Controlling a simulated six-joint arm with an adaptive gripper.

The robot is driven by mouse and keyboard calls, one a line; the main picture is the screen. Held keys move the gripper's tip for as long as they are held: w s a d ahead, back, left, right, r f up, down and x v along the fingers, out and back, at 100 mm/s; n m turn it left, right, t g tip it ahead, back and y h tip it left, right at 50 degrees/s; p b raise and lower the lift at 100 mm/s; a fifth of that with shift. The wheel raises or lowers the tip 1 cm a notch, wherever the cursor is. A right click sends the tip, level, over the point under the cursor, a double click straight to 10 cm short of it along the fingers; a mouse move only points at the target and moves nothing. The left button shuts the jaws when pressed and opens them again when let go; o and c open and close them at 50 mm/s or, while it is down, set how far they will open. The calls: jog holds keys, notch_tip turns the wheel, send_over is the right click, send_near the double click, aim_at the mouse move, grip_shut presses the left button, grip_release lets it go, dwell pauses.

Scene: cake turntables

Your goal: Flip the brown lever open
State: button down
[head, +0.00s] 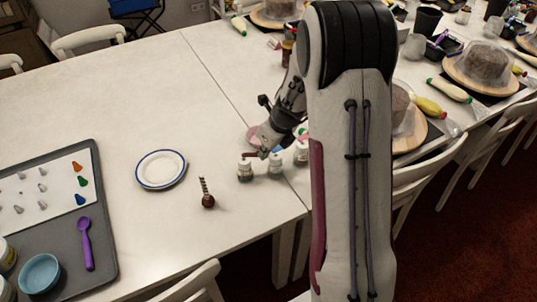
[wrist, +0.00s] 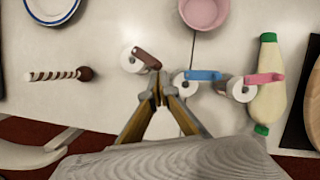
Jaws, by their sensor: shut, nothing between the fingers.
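The brown lever (wrist: 147,58) sits on the leftmost of three small white-topped jars (wrist: 130,62) in the wrist view. It slants across the jar's top, its free end sticking out to the lower right. My gripper (wrist: 157,88) has its fingertips together and empty, just below that free end. I cannot tell whether they touch. In the head view, the brown lever's jar (head: 245,170) stands upright on the table and my gripper (head: 266,150) is close above it, to its right.
A jar with a blue lever (wrist: 202,75) and one with a pink lever (wrist: 264,79) stand close on the right. A pink bowl (wrist: 204,12) is behind them. A brown-and-white striped dipper (wrist: 60,75) and a blue-rimmed plate (head: 161,169) lie to the left, with free table between.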

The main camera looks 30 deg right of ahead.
jog(key=shift+w+d+n, duration=0.1)
jog(key=shift+w+n, duration=0.05)
jog(key=shift+n, duration=0.15)
jog(key=shift+w+d+n+g+y, duration=0.3)
jog(key=shift+w+d+n+y, duration=0.15)
jog(key=shift+w+n, duration=0.4)
jog(key=shift+s+a, duration=0.15)
jog(key=shift+s, duration=0.15)
dwell(0.3)
jog(key=shift+s+a, duration=0.35)
jog(key=shift+a, duration=0.05)
jog(key=shift+s, duration=0.1)
dwell(0.3)
